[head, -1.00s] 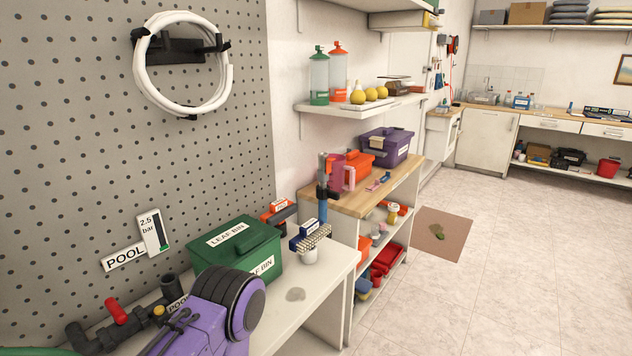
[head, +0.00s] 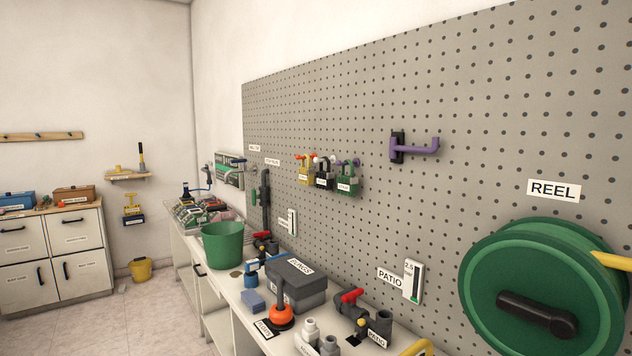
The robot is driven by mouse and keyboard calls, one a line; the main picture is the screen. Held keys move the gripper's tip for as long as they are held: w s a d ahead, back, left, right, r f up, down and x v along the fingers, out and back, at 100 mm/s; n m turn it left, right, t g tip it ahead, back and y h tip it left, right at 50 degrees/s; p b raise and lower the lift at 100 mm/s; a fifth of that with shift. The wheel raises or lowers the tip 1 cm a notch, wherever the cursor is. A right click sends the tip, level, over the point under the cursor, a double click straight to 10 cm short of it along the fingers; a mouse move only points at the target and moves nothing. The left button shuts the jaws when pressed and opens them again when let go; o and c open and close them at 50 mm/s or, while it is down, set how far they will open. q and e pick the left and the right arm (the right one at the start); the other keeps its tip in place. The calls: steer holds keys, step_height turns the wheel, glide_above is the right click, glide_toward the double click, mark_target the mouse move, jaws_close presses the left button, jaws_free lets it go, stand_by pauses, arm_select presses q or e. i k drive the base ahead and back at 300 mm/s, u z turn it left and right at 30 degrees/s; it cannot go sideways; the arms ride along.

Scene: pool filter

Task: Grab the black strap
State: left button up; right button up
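Each has a small label that is too small to read surely. The black middle one may be the black strap, but I cannot tell for sure. A long dark upright piece (head: 265,190) also hangs further left on the board.
A big green reel (head: 545,285) sticks out at right. Floor is clear at lower left.

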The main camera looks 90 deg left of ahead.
mark_target(325, 179)
steer(key=u, duration=2.8)
